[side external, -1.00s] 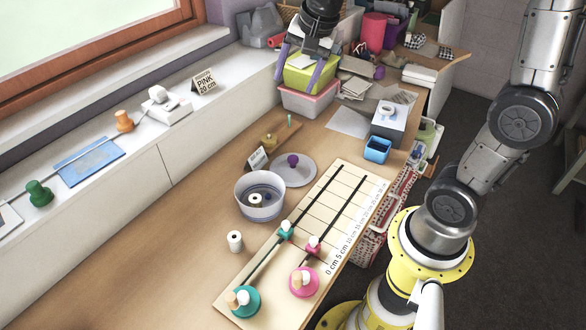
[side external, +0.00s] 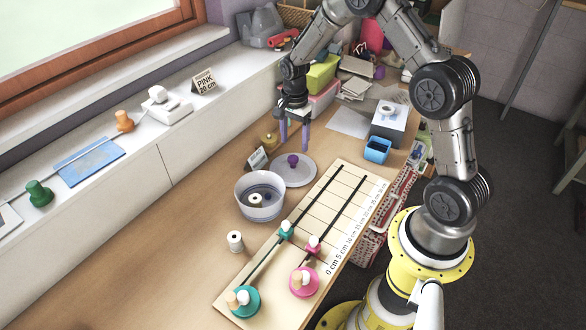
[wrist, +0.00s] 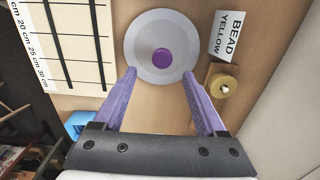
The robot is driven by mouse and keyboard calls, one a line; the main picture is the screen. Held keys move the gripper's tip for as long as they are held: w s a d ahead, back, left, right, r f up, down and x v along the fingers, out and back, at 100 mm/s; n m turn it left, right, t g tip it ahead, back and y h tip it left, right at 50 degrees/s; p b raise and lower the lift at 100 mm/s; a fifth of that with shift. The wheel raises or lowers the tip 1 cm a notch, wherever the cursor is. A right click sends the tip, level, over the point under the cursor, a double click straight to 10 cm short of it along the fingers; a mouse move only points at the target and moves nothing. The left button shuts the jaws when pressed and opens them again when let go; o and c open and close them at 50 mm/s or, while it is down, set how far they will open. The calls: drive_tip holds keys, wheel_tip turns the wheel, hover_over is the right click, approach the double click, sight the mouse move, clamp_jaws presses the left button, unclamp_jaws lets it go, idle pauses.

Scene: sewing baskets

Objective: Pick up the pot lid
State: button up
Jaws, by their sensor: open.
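The pot lid (side external: 297,171) is a grey disc with a purple knob (side external: 293,160), lying flat on the wooden table beside the round pot (side external: 260,197). In the wrist view the lid (wrist: 144,31) lies ahead of my fingertips, with its purple knob (wrist: 162,58) facing me. My gripper (side external: 293,147) has purple fingers pointing down; it is open and empty, above the table at the lid's far side. In the wrist view my gripper (wrist: 160,74) has its spread fingertips overlapping the lid's near edge, with the knob between and just beyond them.
A measuring board (side external: 325,210) with black rods and coloured pegs lies right of the lid. A "BEAD YELLOW" card (wrist: 228,36) and a yellow spool (wrist: 222,87) stand close to the lid. A blue box (side external: 377,150) is farther right. A white spool (side external: 235,241) stands near the pot.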

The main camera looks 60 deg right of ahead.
sight(293, 158)
drive_tip(key=shift+w+a+f, duration=0.1)
drive_tip(key=shift+f, duration=1.85)
drive_tip(key=shift+w+a+f, duration=0.1)
drive_tip(key=shift+f, duration=1.8)
clamp_jaws()
